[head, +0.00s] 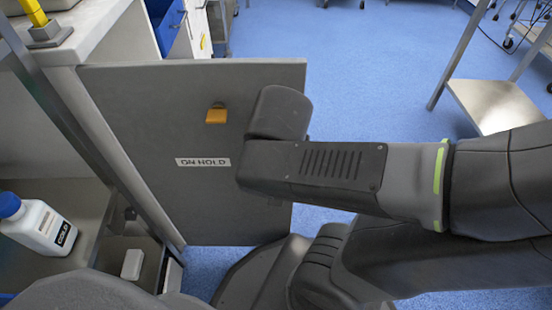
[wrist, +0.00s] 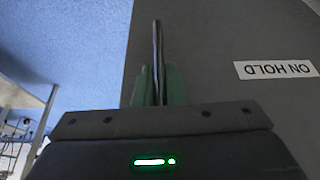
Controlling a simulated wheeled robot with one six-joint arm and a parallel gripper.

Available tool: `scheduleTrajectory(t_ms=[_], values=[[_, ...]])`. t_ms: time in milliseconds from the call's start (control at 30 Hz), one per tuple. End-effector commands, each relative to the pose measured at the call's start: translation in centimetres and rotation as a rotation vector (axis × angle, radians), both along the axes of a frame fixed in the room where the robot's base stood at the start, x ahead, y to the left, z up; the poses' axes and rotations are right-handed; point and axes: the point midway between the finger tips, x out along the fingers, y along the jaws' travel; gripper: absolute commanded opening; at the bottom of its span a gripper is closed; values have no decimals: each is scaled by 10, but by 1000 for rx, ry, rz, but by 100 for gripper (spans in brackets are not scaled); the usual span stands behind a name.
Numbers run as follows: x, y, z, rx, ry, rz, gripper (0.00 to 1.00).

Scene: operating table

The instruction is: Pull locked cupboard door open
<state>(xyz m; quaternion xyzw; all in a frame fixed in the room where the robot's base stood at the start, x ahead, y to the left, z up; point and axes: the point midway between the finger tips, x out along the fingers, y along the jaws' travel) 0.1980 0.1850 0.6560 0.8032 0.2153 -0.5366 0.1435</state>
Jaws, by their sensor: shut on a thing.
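The grey cupboard door (head: 150,120) stands swung out from the cupboard, with its left side at the cupboard frame. It bears an orange lock-like piece (head: 216,114) and an "ON HOLD" label (head: 203,162); the label also shows upside down in the wrist view (wrist: 276,69). In the wrist view my gripper (wrist: 158,85) has its green fingers closed around a thin metal bar handle (wrist: 157,42) in front of the door's face. In the head view my arm hides the fingers and the handle.
The open cupboard holds a white bottle with a blue cap (head: 38,224) and a small white block (head: 132,264). A counter (head: 88,30) is above it. A metal stand with a shelf (head: 495,100) is at the right. Blue floor (head: 370,70) is clear beyond the door.

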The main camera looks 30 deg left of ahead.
Motion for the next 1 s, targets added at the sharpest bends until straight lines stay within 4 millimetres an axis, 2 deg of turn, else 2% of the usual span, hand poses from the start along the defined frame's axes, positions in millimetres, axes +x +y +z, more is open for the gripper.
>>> scheduleTrajectory(t_ms=[500, 533, 633, 1000], values=[[0, -1, 0, -7, -3, 1, 0], [0, -1, 0, -7, -3, 1, 13], [0, -1, 0, -7, -3, 1, 32], [-2, -1, 5, -2, -1, 3, 32]])
